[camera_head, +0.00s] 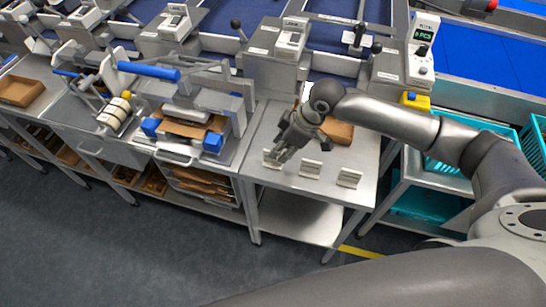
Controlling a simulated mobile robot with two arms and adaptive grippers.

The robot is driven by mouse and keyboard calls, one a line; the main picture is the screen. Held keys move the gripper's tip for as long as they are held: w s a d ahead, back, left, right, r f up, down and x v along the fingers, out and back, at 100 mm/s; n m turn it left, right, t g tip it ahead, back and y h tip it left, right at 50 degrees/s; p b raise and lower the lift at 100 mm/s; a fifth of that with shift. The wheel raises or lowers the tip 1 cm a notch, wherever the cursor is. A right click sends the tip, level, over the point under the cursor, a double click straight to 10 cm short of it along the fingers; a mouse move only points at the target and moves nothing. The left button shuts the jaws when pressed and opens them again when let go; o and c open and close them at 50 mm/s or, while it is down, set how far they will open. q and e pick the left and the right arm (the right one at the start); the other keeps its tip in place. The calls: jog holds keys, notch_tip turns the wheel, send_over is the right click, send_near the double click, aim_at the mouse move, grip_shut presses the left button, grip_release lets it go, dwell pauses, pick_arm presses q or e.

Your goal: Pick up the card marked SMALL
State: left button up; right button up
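Three small pale cards or card holders stand in a row along the front of the steel table (258,178): a left one (271,160), a middle one (310,169) and a right one (349,178). Their markings are too small to read, so I cannot tell which says SMALL. My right gripper (284,153) reaches in from the right over the table. Its fingers point down and left, just above and beside the left card, partly overlapping it in view. I cannot tell whether they touch it or how far apart they are. My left gripper is out of view.
A brown cardboard box (338,131) sits behind my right gripper, partly hidden. Teal crates (447,168) stand to the right. A machine with blue clamps (212,142) is to the left. Consoles (292,40) line the back. The table is bare around the cards.

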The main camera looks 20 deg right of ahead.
aim_at(273, 163)
jog(key=shift+w+a+f, duration=0.1)
jog(key=shift+f, duration=0.25)
jog(key=shift+w+a+f+p, duration=0.15)
jog(key=shift+a+f+p, duration=0.1)
jog(key=shift+f+p, duration=0.15)
jog(key=p+x, duration=0.1)
jog(key=x, duration=0.2)
jog(key=shift+w+a+f, duration=0.1)
jog(key=shift+w+f, duration=0.05)
jog(key=shift+w+a+f, duration=0.1)
jog(key=shift+a+f, duration=0.05)
jog(key=shift+f, duration=0.35)
grip_shut()
